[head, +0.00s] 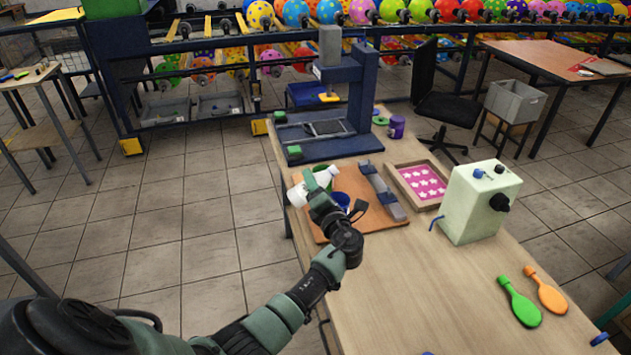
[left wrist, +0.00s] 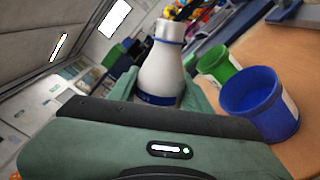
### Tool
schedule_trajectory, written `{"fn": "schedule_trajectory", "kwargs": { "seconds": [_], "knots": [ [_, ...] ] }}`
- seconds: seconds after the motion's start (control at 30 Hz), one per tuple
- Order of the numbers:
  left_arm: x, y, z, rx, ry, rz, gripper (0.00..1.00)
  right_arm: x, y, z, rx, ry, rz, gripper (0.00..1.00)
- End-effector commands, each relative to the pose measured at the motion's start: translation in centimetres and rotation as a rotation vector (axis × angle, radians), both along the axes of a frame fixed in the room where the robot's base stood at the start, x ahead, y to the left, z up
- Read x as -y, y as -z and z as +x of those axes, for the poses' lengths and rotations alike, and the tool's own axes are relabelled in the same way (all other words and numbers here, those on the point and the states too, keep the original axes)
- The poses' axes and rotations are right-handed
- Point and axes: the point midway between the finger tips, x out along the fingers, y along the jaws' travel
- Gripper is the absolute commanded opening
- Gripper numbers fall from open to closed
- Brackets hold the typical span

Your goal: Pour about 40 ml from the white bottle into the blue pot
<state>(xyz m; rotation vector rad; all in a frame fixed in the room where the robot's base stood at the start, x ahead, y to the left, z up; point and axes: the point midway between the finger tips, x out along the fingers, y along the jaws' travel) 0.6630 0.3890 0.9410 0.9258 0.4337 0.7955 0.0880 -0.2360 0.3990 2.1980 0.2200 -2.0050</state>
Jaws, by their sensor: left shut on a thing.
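The white bottle (head: 297,195) is in my left gripper (head: 318,194), at the left side of the brown board. In the left wrist view the bottle (left wrist: 161,75) stands between the green fingers, its narrow neck away from the palm and a blue band low on its body. It looks tilted in the head view; the exact angle is unclear. The blue pot (head: 341,199) stands on the board just right of the gripper, partly hidden by it. In the left wrist view the blue pot (left wrist: 262,100) is open-topped, right of the bottle and apart from it. No liquid stream shows. My right gripper is out of view.
A green pot (left wrist: 217,63) stands behind the blue pot. On the brown board (head: 392,222) lies a grey and blue bar (head: 382,190). A dark blue press (head: 335,110), a pink tray (head: 422,183) and a pale green machine (head: 478,203) stand around it. The near tabletop is mostly clear.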

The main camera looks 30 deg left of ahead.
Motion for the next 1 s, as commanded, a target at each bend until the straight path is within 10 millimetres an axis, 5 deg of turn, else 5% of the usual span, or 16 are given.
{"fn": "schedule_trajectory", "kwargs": {
  "seconds": [1.0],
  "knots": [
    [-0.2,0.3,-0.1,-0.067,0.000,0.059,0.00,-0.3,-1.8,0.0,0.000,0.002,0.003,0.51]
  ]
}}
